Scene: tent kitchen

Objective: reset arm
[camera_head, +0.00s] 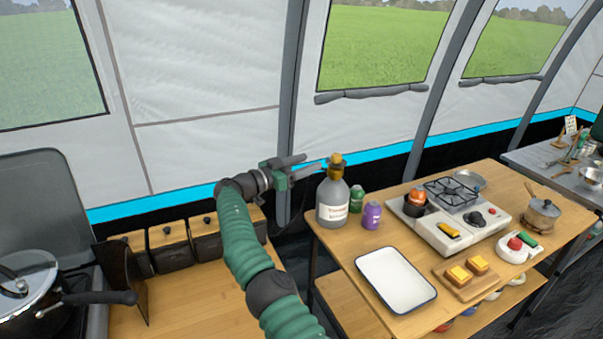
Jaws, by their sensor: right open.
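My right arm, with green ribbed sleeves, reaches up from the bottom middle of the head view. Its gripper (313,164) is open, with nothing between its fingers. The fingers point to the right, close to the neck of a grey bottle (332,203) with a brown cap and a white label. I cannot tell whether they touch it. The bottle stands upright on the back left corner of the wooden table (335,240). My left gripper is not in view.
On the table are a purple jar (371,216), a green jar (356,198), a white tray (386,307), a camping stove (438,234), a board with bread (461,291) and a pot (541,214). A large pot (28,292) stands left. The left wooden counter (190,305) has bare room.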

